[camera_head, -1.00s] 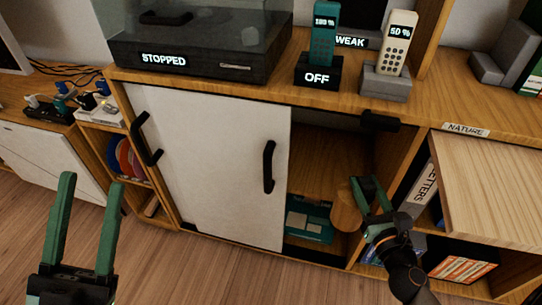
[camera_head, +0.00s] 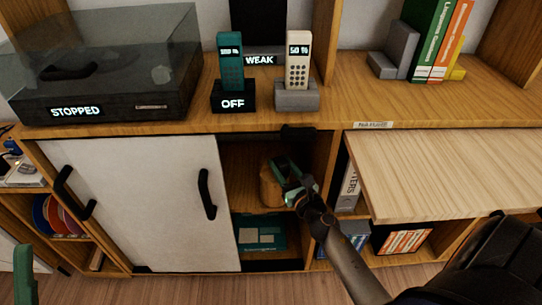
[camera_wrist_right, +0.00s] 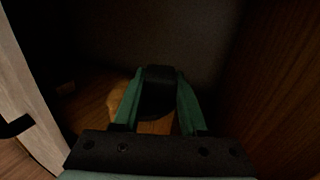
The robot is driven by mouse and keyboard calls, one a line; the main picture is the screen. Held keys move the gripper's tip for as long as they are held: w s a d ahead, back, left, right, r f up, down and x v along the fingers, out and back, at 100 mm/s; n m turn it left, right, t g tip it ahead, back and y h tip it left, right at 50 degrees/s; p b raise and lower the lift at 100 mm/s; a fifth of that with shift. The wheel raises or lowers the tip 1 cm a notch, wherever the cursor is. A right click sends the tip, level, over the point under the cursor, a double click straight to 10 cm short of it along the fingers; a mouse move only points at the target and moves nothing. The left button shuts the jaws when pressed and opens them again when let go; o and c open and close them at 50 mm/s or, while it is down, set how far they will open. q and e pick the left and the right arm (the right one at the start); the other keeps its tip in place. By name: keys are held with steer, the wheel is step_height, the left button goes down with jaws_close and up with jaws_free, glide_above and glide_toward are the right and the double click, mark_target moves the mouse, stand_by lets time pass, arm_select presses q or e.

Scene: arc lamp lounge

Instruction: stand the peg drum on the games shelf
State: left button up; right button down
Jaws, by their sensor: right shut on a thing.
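The peg drum (camera_head: 269,188) is a round wooden drum, held upright inside the open right-hand bay of the cabinet. My right gripper (camera_head: 286,172) is shut on it at its upper part. In the right wrist view, the drum (camera_wrist_right: 115,104) shows dimly behind and between the green fingers (camera_wrist_right: 158,100). The games shelf (camera_head: 240,192) is the wooden board inside this bay. The drum is over its front part; I cannot tell whether its base touches the board. One finger of my left gripper (camera_head: 23,275) shows at the lower left edge, apart from anything, with its other finger outside the picture.
A white sliding door (camera_head: 140,205) with black handles covers the left of the cabinet. A teal box (camera_head: 259,235) lies below the shelf. A pale board (camera_head: 455,165) juts out on the right. Two phones stand in docks on top. Shelf room shows left of the drum.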

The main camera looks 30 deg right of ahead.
steer(key=w+d+f+b, duration=0.1)
steer(key=w+f+b, duration=0.2)
steer(key=w, duration=0.3)
steer(key=shift+w, duration=0.15)
steer(key=shift+f, duration=0.1)
steer(key=shift+b, duration=0.3)
steer(key=shift+f, duration=0.2)
steer(key=shift+c, duration=2.2)
jaws_free()
